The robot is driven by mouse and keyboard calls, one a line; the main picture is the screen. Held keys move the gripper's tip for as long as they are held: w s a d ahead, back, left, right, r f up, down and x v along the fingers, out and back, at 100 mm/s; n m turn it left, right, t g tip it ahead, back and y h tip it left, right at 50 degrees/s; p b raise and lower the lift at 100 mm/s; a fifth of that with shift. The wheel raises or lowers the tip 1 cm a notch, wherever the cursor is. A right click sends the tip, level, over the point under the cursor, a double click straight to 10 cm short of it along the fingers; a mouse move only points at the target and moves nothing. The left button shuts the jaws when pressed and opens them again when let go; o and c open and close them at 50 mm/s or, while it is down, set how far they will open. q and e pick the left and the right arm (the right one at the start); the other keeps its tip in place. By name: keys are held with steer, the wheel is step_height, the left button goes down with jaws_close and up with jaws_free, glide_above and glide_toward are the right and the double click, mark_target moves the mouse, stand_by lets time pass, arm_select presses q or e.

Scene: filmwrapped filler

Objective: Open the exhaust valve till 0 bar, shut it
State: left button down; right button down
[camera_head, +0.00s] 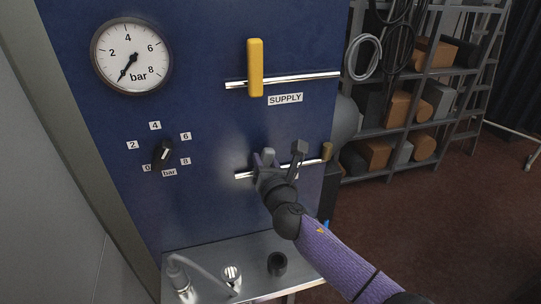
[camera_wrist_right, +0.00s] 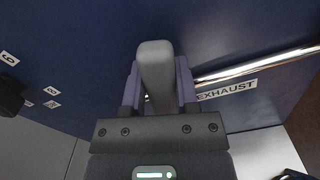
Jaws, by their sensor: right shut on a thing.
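The pressure gauge (camera_head: 131,57) is at the upper left of the blue panel in the head view. Its needle points to the lower left, below the 2, at about 0 bar. My right gripper (camera_head: 268,166) is at the exhaust pipe (camera_head: 243,175), low on the panel. In the right wrist view it is shut on the grey exhaust valve handle (camera_wrist_right: 156,70), which stands up between the fingers, across the line of the pipe. The EXHAUST label (camera_wrist_right: 227,91) is just right of it. The handle's lower part is hidden. My left gripper is out of view.
The yellow supply lever (camera_head: 255,67) stands upright across its pipe, above my right gripper. A black regulator knob (camera_head: 163,151) is at the left, ringed by number labels. A metal shelf (camera_head: 207,261) with fittings lies below. Storage racks (camera_head: 413,99) stand at the right.

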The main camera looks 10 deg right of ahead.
steer(key=shift+a+n+p, duration=0.4)
steer(key=shift+n+p, duration=0.05)
steer(key=shift+n, duration=0.4)
steer(key=shift+a+n+p, duration=0.35)
steer(key=shift+n+p, duration=0.1)
steer(key=shift+n, duration=0.4)
steer(key=shift+c, duration=1.8)
jaws_free()
steer(key=shift+a, duration=0.1)
steer(key=shift+r, duration=0.1)
steer(key=shift+s, duration=0.25)
steer(key=s+p, duration=0.2)
steer(key=s, duration=0.7)
steer(key=shift+s+d, duration=0.2)
steer(key=shift+s, duration=0.05)
